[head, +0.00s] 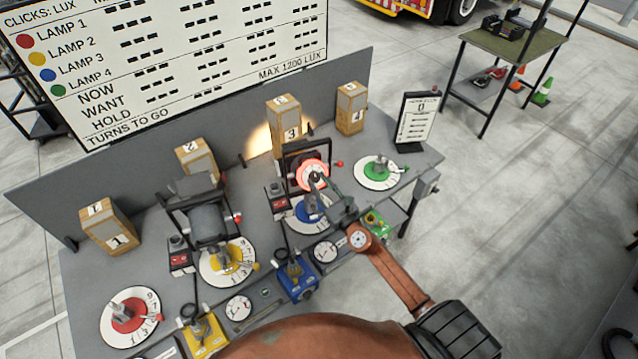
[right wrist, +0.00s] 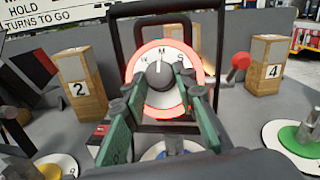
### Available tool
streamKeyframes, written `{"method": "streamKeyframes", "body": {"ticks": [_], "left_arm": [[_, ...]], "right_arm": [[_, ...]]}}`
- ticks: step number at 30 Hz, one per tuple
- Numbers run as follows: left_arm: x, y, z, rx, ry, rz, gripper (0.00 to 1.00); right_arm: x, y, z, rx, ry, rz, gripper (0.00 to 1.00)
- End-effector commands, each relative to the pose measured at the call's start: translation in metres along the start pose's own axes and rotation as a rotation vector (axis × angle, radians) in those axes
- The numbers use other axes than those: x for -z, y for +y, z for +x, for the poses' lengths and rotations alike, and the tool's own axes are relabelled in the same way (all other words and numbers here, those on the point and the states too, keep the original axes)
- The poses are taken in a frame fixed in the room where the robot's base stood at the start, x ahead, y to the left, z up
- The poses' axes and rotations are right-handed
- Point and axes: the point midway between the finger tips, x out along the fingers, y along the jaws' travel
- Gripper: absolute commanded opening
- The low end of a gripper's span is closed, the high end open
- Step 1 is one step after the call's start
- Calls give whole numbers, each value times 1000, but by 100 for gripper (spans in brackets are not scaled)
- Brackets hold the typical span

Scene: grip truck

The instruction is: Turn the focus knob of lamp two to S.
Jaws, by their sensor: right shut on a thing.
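The lit lamp has a round dial (right wrist: 143,60) marked W, M and S, with a glowing red rim. Its grey focus knob (right wrist: 158,74) is at the middle, and its mark seems to point up near M. In the head view the lit dial (head: 312,166) stands behind the blue disc, in front of the box marked 3. I see no number on this lamp. My right gripper (head: 328,190) reaches it from the front. In the right wrist view its green fingers (right wrist: 160,85) are shut on the knob, one on each side. My left gripper is not in view.
A second, dark lamp (head: 208,220) stands left, behind the yellow disc (head: 228,262). Red (head: 130,316), blue (head: 309,214) and green (head: 379,172) discs sit along the grey bench. Numbered boxes line the back panel. A red-tipped lever (right wrist: 239,62) sticks out right of the dial.

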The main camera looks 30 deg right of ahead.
Motion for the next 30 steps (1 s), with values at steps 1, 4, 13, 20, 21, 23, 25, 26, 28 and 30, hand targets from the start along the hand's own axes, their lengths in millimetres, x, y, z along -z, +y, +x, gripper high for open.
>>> {"method": "streamKeyframes", "body": {"ticks": [1,4,13,20,21,23,25,26,28,30], "left_arm": [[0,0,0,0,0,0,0],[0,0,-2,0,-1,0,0],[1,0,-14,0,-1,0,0],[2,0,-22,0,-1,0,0],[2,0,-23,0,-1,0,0],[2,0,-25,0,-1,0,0],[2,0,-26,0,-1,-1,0],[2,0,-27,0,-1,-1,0],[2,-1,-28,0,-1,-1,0],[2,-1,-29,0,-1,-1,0]], "right_arm": [[0,0,0,3,0,5,1],[0,1,0,13,0,21,1],[-1,4,0,105,-8,164,1],[-1,8,1,212,-17,330,1],[-2,8,1,231,-20,358,1],[-2,8,1,258,-23,400,1],[-2,9,1,289,-25,445,1],[-2,10,2,300,-26,465,1],[-2,10,2,328,-29,505,1],[-2,11,2,352,-31,543,1]]}}
